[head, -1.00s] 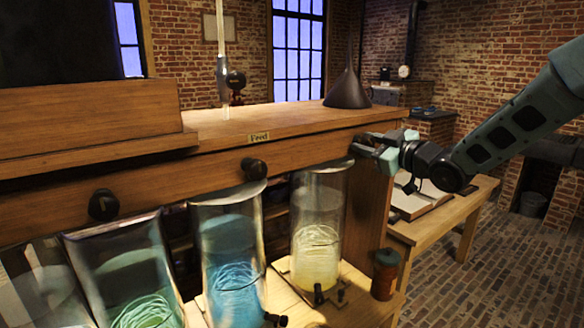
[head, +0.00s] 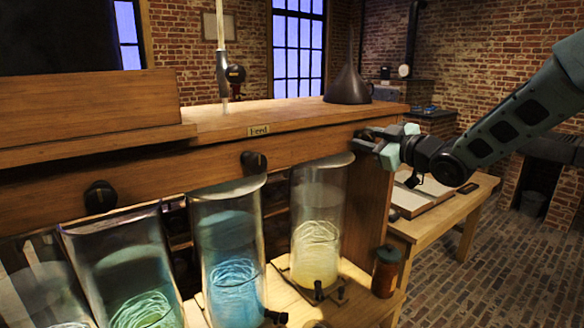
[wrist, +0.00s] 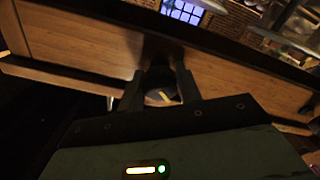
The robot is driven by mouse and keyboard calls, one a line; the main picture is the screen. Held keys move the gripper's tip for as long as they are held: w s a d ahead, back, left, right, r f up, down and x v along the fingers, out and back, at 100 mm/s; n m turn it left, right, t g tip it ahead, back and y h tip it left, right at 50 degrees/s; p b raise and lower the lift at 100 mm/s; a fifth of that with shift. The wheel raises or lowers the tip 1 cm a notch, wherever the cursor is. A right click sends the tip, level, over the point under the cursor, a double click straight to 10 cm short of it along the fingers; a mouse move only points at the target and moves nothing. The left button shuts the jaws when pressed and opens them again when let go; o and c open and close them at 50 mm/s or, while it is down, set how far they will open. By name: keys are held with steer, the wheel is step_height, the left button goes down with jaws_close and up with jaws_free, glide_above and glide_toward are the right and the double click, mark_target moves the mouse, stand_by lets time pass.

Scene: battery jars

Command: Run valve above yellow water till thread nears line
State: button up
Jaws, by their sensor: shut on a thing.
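The rightmost glass jar (head: 319,205) holds yellow water (head: 316,258) with pale looped strands in it. I cannot make out a line on this jar. My gripper (head: 368,142) is at the right end of the wooden beam, above and to the right of this jar. In the wrist view my gripper (wrist: 161,88) is shut on a dark round valve knob (wrist: 160,97) with a small yellow mark, against the beam face. In the head view the fingers hide the knob.
Other dark knobs (head: 254,162) sit along the beam (head: 215,175) to the left, above jars of blue (head: 234,280) and green (head: 145,310) water. A dark funnel (head: 348,88) stands on the beam's top.

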steer(key=shift+r+m+p, duration=0.2)
steer(key=shift+m+p, duration=0.8)
steer(key=shift+p, duration=0.05)
steer(key=shift+d+m+p, duration=0.1)
steer(key=shift+m+p, duration=0.85)
steer(key=shift+m, duration=0.15)
steer(key=shift+m+p, duration=0.8)
steer(key=shift+m, duration=0.2)
steer(key=shift+f+m, duration=0.25)
steer(key=shift+m, duration=0.15)
